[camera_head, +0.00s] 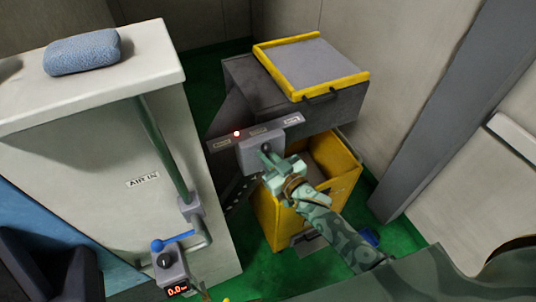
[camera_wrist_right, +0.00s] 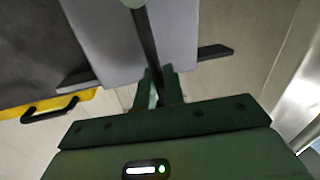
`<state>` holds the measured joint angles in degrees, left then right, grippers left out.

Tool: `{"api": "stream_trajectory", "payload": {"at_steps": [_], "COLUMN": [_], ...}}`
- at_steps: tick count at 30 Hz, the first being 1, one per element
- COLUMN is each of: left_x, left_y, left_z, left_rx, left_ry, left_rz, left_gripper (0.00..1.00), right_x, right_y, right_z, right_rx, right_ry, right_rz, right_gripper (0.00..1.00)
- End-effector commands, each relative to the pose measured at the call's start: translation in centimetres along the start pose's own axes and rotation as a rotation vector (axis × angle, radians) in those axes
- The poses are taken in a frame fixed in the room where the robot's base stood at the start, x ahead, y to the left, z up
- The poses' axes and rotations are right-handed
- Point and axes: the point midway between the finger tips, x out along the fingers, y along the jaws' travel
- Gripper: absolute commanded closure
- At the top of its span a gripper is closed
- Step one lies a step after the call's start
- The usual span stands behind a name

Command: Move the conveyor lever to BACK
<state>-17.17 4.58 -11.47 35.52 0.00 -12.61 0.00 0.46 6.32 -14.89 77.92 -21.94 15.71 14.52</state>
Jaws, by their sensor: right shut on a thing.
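The conveyor lever has a dark knob (camera_head: 267,147) on a grey control box (camera_head: 250,160), fixed below a dark label plate (camera_head: 290,121). The labels are too small to read. My right gripper (camera_head: 271,161) is at the lever, its arm coming in from the lower right. In the right wrist view, the dark lever rod (camera_wrist_right: 151,45) runs down between the fingers of the right gripper (camera_wrist_right: 156,82), which are shut on it. The rod's pale end (camera_wrist_right: 132,3) shows at the top edge. My left gripper is not in view.
A dark conveyor housing (camera_head: 240,75) with a yellow-framed lid (camera_head: 312,65) stands behind the lever. A yellow bin (camera_head: 268,215) is below. A pale cabinet (camera_head: 90,190) with a green pipe (camera_head: 165,150) and blue valve handle (camera_head: 172,242) stands left. A grey post (camera_head: 440,110) rises right.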

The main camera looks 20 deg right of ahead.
Motion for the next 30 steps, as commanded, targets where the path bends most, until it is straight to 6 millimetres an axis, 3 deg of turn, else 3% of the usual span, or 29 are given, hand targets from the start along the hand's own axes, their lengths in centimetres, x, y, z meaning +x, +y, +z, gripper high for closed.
{"api": "stream_trajectory", "payload": {"at_steps": [18, 30], "left_x": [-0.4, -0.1], "left_y": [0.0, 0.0], "left_z": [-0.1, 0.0], "left_rx": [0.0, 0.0], "left_ry": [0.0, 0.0], "left_rz": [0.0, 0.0], "left_gripper": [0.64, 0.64], "right_x": [0.5, 0.7], "right_y": [-2.9, -3.7], "right_z": [0.9, 1.3], "right_rx": [-0.414, -0.521], "right_ry": [-0.084, -0.106], "right_rz": [0.0, -0.001], "right_gripper": [1.0, 1.0]}}
